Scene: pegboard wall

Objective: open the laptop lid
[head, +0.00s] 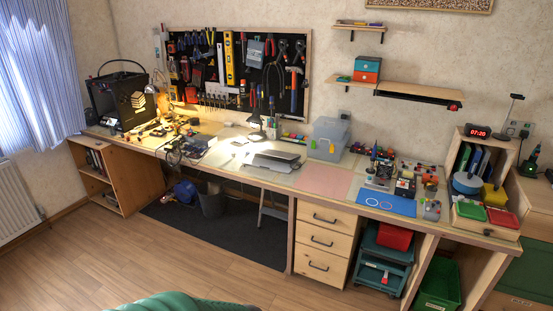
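A flat silver-grey slab with a dark edge, which looks like the laptop (273,160), lies near the front edge of the long workbench (325,180), at about its middle. Its lid appears to lie flat, down on the base; it is too small to see the hinge or any gap. Neither my left nor my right gripper is in view.
A pink mat (323,180) lies bare to the right. Drawers (323,241) stand below the bench. The wooden floor (190,256) in front is mostly clear.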

